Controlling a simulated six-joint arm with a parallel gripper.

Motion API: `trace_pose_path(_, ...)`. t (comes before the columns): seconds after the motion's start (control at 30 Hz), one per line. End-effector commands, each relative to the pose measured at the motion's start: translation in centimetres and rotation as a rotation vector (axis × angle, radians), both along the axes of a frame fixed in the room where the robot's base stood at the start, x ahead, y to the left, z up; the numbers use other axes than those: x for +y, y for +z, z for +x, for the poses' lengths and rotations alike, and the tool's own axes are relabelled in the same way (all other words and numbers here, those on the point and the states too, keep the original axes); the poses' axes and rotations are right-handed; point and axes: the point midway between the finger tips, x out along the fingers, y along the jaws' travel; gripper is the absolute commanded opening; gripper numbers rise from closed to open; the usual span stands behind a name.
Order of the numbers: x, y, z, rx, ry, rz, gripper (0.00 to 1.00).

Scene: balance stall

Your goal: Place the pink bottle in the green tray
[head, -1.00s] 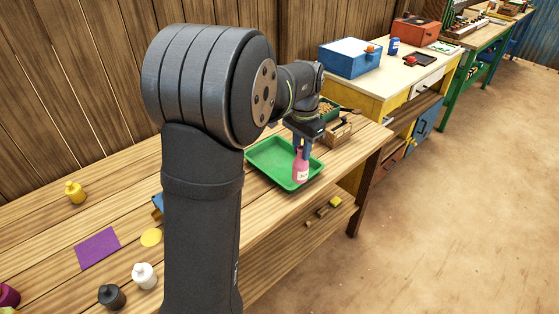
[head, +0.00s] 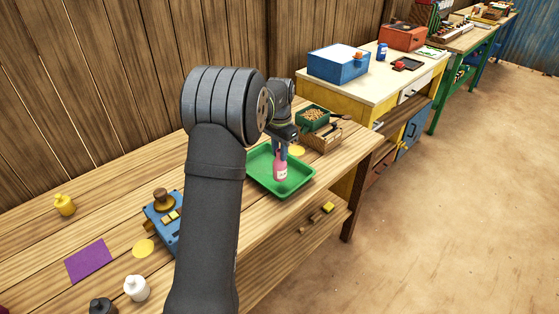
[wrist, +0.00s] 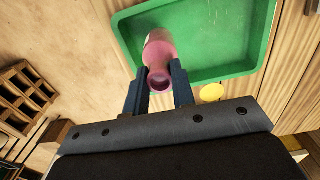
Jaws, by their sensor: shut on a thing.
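The pink bottle (head: 281,171) is upright with a pale label, held by its neck in my gripper (head: 281,148). In the head view it shows in front of the green tray's interior. The green tray (head: 262,182) lies on the wooden table. In the wrist view the fingers of my gripper (wrist: 159,88) are shut on the neck of the pink bottle (wrist: 158,52), and its body overlaps the left part of the green tray (wrist: 205,72). I cannot tell whether the bottle's base touches the tray floor.
Behind the tray are a green box of brown bits (head: 313,117) and a wooden crate (head: 322,140). A blue balance (head: 160,208), purple mat (head: 88,261), yellow bottle (head: 64,205), white bottle (head: 137,288) and black bottle (head: 102,306) are to the left.

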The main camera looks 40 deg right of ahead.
Motion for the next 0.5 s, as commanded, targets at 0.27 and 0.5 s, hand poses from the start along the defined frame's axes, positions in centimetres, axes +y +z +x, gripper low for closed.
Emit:
trace_pose_path(0.27,0.0,-3.2,0.1,0.001,0.000,0.001,0.00)
trace_pose_path(0.5,0.0,-4.0,0.1,-0.001,0.000,-0.002,0.00)
